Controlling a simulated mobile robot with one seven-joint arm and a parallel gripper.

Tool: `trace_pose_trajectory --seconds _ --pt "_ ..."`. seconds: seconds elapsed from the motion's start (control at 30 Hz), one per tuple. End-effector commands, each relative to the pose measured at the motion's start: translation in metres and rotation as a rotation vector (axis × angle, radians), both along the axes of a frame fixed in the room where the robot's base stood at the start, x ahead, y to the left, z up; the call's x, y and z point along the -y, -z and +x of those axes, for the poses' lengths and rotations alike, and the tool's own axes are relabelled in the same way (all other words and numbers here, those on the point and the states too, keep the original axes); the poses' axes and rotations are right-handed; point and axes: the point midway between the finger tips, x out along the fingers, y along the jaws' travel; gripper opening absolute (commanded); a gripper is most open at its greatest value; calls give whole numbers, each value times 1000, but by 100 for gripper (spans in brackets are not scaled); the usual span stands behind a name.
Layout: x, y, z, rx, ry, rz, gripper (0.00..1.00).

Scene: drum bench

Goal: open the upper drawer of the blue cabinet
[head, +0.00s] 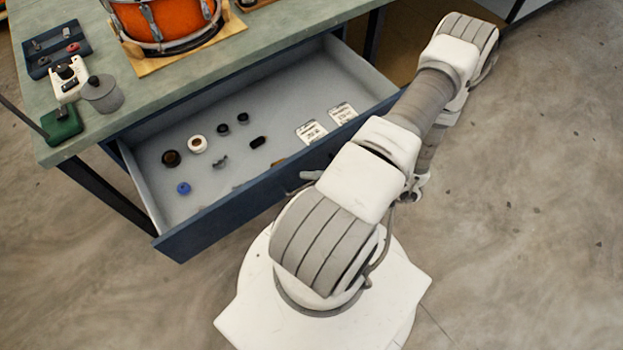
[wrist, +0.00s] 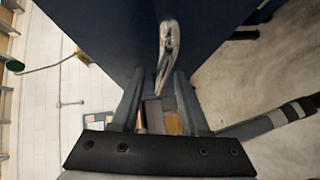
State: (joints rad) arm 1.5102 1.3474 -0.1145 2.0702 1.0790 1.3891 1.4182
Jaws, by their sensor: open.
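The dark blue drawer (head: 190,240) under the bench is pulled well out in the head view, its grey inside showing. A metal handle (head: 310,175) shows on its front, partly behind my arm. In the wrist view a metal bar handle (wrist: 168,45) stands out from a dark blue panel (wrist: 110,35). My gripper (wrist: 160,82) is open, with its fingers on either side of the handle's near end. I cannot tell whether either finger touches it. My gripper is hidden behind my arm in the head view. Whether another drawer lies below is hidden.
Inside the drawer lie several small round parts (head: 197,144) and two white packets (head: 311,132). The green bench top (head: 210,72) bears an orange drum (head: 165,20), a grey canister (head: 102,94) and small tools. The floor (head: 530,220) to the right is clear.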

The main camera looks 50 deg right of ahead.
Motion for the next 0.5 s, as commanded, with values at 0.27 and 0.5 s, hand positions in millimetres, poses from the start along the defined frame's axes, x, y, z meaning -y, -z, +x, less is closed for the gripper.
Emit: trace_pose_trajectory --seconds 0.27,0.5 --pt "29 -8 -45 -2 2 -4 45" --pt "60 -16 -95 -2 1 -4 45"
